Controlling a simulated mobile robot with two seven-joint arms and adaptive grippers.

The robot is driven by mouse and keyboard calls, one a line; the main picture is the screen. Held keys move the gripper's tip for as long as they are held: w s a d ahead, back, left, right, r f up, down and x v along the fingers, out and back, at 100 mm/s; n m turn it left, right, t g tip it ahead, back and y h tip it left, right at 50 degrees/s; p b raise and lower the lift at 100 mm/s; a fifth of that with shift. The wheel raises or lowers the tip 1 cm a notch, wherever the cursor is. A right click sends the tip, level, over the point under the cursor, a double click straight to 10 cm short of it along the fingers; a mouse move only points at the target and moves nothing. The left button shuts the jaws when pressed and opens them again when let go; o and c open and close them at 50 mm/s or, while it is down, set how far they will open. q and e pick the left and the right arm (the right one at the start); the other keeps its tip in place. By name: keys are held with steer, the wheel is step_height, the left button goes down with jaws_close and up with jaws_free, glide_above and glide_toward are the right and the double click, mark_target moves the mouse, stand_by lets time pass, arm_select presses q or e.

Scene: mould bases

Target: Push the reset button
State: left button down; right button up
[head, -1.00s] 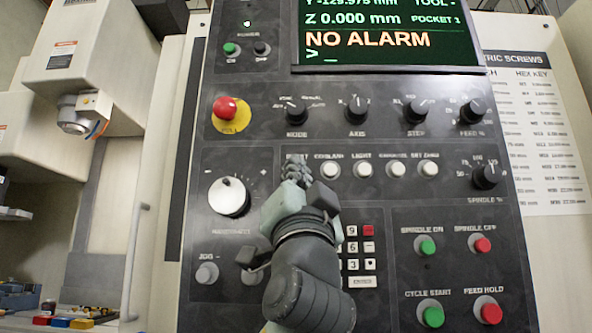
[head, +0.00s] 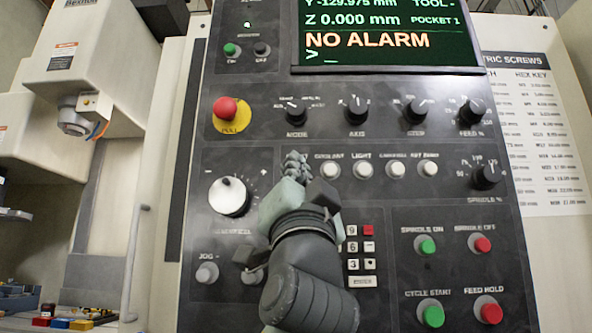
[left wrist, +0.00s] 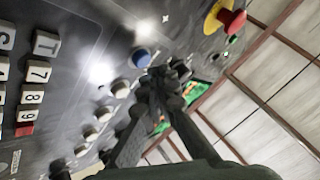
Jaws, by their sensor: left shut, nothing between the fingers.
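My left gripper (head: 294,163) is shut and empty, its fingertips up against the black control panel (head: 385,140) in the head view. They cover the left end of the row of small buttons. In the left wrist view, a blue button (left wrist: 143,57) sits at the end of that row, just beside my left fingertips (left wrist: 163,82). I take it for the reset button; its label cannot be read. The blue button is hidden behind the gripper in the head view. Whether the fingertips touch it cannot be told. My right gripper is not in view.
White buttons (head: 363,170) continue the row to the right. A red emergency stop (head: 226,108) on a yellow plate is up and left. A white handwheel (head: 229,197) is left of my gripper, and a keypad (head: 361,248) is on its right. The screen (head: 385,35) reads NO ALARM.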

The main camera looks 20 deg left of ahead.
arm_select(q)
steer(key=shift+s+d, duration=0.25)
steer(key=shift+s, duration=0.55)
steer(key=shift+s+d, duration=0.2)
steer(key=shift+s, duration=0.65)
steer(key=shift+s+d, duration=0.25)
steer(key=shift+s, duration=0.55)
